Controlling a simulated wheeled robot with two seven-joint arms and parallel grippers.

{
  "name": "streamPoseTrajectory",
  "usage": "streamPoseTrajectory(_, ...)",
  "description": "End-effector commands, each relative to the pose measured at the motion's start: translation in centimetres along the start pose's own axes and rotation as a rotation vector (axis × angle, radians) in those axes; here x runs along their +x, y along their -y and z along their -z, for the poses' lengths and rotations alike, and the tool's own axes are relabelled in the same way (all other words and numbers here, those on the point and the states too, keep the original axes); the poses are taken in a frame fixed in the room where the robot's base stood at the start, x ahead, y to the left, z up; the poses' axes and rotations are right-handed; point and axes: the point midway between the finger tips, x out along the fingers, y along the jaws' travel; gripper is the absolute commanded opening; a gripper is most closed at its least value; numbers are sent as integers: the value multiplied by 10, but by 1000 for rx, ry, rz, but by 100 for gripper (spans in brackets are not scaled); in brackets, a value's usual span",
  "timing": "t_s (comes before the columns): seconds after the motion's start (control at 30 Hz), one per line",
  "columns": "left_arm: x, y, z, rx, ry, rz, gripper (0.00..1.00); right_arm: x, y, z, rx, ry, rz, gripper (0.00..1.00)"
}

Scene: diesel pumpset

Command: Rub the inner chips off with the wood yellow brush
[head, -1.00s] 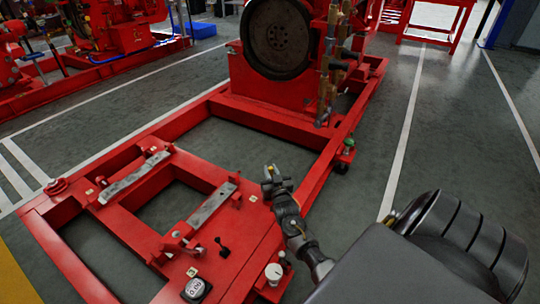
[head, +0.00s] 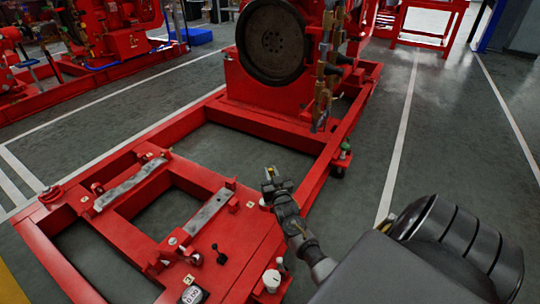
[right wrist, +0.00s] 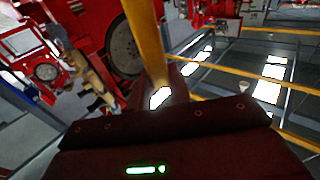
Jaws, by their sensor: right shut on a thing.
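In the head view my right gripper (head: 271,177) hangs above the right part of the red base frame (head: 315,176). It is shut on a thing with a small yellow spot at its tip. In the right wrist view a yellow wooden bar (right wrist: 147,42), which looks like the brush's handle, rises from the gripper; the bristles are not distinguishable. Small pale squares, possibly the chips, lie on the red frame, one beside the right grey rail (head: 210,211) and one near the left grey rail (head: 132,187). Which are the inner chips I cannot tell. My left gripper is out of view.
A large dark flywheel (head: 272,38) on a red engine block stands at the back of the frame. Brown and grey pipe fittings (head: 324,85) stand to its right. A black-and-white gauge (head: 193,294) and white cap (head: 271,278) sit near the front. Open floor lies right.

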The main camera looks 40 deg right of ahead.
Motion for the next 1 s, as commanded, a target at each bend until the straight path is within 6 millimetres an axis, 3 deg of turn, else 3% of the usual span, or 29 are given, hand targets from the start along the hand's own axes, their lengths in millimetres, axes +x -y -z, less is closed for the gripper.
streamPoseTrajectory(0.37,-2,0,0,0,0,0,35,8,8,0,0,-1,0,0)
streamPoseTrajectory(1.0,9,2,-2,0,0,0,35,-3,19,0,1,2,1,0)
